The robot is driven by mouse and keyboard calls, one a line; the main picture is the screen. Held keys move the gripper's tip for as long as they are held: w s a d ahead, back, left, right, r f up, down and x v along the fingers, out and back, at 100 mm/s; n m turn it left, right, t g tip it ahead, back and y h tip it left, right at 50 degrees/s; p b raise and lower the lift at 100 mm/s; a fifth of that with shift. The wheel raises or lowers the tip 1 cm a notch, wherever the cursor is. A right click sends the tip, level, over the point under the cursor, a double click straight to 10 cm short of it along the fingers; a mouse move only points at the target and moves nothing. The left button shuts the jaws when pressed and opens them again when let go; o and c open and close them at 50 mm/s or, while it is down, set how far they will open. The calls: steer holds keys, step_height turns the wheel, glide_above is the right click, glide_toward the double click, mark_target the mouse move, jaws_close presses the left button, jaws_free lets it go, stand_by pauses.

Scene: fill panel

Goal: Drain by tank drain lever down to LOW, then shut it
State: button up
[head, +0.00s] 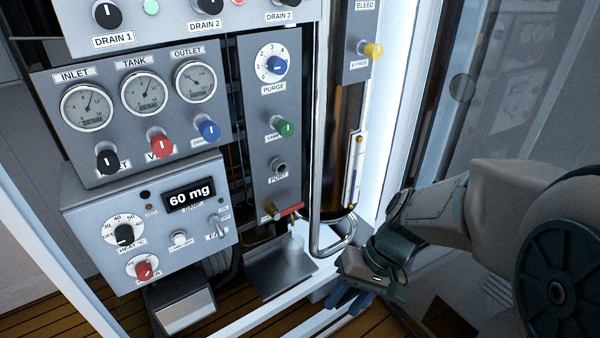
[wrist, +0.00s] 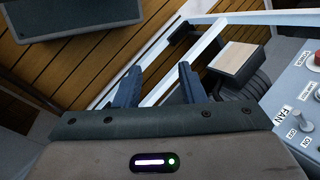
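A small brass-coloured lever or valve (head: 271,211) sits low on the middle panel, beside a red strip (head: 291,209); its label is not readable, so I cannot tell whether it is the tank drain lever. A tall dark tank (head: 343,100) stands right of that panel, with a narrow sight gauge (head: 356,165) on its lower front. No LOW mark is readable. My gripper (head: 350,300) is low at the right, below the tank and apart from the panel. In the wrist view my gripper (wrist: 158,85) is open, with nothing between its fingers.
A bent metal pipe (head: 318,215) stands in front of the tank. A metal tray (head: 280,268) sits below the middle panel. A control box (head: 150,225) reads 60 mg, with gauges and coloured knobs above. White frame rails (head: 270,318) cross low in front. A glass pane stands right.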

steer(key=w+a+y, duration=0.3)
steer(key=y, duration=0.1)
steer(key=m+t+y+b, duration=0.1)
steer(key=m+t+y, duration=0.55)
steer(key=t, duration=0.55)
glide_toward(296, 208)
steer(key=shift+h, duration=0.35)
steer(key=b+x, duration=0.2)
steer(key=x, duration=0.8)
steer(key=shift+a+r, duration=0.15)
steer(key=shift+a, duration=0.1)
jaws_close()
